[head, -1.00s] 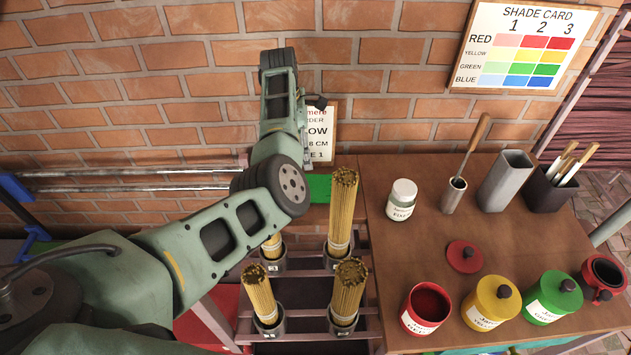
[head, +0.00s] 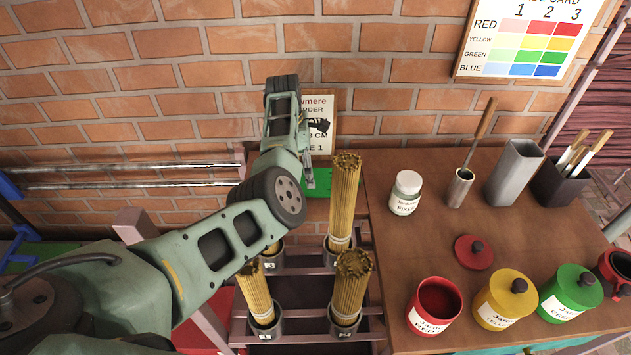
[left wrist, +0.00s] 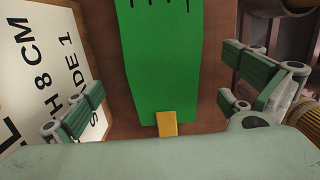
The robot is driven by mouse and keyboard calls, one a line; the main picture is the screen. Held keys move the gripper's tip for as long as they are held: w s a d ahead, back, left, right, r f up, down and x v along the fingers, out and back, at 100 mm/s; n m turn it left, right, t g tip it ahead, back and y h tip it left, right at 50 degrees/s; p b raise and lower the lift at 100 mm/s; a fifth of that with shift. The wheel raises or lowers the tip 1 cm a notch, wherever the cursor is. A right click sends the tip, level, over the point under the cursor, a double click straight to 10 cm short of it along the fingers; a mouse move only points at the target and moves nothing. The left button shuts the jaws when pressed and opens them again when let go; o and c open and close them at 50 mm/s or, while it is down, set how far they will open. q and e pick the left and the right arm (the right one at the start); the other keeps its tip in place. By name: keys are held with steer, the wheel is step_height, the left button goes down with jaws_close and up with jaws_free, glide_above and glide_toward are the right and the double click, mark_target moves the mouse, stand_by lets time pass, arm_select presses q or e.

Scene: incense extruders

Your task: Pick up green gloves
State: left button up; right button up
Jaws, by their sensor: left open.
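The green gloves (left wrist: 160,60) look like a flat green shape with dark slits at the top and a yellow tab (left wrist: 167,123) at the bottom, on a brown surface in the left wrist view. In the head view a green patch of them (head: 318,183) shows beside my arm, partly hidden by it. My left gripper (left wrist: 162,105) is open, its two fingers apart on either side of the gloves' lower part, with nothing between them that I can see gripped. In the head view it is mostly hidden behind my arm. My right gripper is not in view.
A sign board (head: 320,112) stands by the brick wall, close to the left finger in the wrist view. Bundles of incense sticks (head: 344,195) stand in holders just in front. A brown table (head: 400,255) at right holds a white-labelled jar (head: 405,192) and coloured pots (head: 434,305).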

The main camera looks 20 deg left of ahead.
mark_target(304, 179)
arm_select(q)
steer(key=f, duration=0.3)
steer(key=shift+w+d+f, duration=0.15)
steer(key=shift+d+f, duration=0.1)
steer(key=shift+d, duration=0.05)
steer(key=c, duration=1)
